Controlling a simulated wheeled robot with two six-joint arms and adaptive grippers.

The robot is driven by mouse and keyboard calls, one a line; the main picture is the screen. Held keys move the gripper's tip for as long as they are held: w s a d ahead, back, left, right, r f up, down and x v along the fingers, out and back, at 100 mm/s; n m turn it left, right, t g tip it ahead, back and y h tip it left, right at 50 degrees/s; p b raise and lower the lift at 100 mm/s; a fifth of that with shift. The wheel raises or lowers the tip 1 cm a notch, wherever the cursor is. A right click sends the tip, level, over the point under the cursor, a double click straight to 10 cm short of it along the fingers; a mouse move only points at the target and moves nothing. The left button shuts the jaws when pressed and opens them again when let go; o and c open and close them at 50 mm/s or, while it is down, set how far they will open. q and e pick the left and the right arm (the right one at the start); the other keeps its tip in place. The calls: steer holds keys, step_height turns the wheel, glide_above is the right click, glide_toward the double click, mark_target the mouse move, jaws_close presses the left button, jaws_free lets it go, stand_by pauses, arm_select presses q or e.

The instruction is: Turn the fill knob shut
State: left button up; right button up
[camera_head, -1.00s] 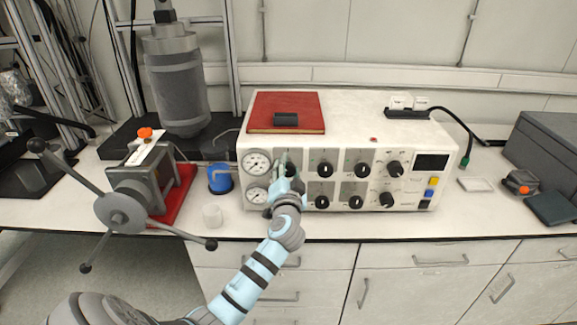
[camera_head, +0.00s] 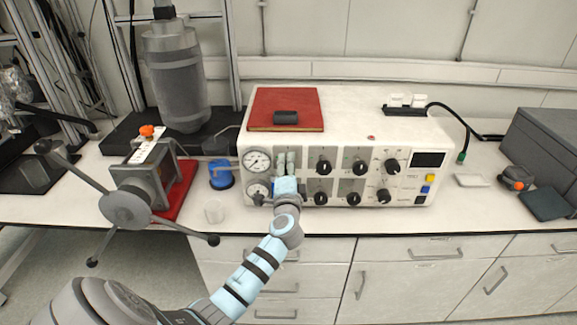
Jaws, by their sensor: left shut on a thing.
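The white control box (camera_head: 400,124) stands on the bench with two rows of black knobs on its front. My left gripper (camera_head: 286,160) is in front of the leftmost column of knobs, just right of the two gauges. Its fingers point at the upper knob there and are shut on it. The gripper hides this knob and most of the one below. I take the upper knob for the fill knob; the labels are too small to read. My right gripper is out of view.
An upper gauge (camera_head: 257,161) and a lower gauge (camera_head: 257,190) sit close left of the gripper. Other knobs, such as this upper one (camera_head: 323,166), are close on the right. A spoked handwheel (camera_head: 126,210) stands at the left. A red book (camera_head: 268,108) lies on the box.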

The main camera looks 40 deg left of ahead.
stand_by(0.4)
arm_select(q)
steer(key=o, duration=1.2)
steer(key=v, duration=1.2)
steer(key=shift+w, duration=0.1)
steer(key=shift+d, duration=0.1)
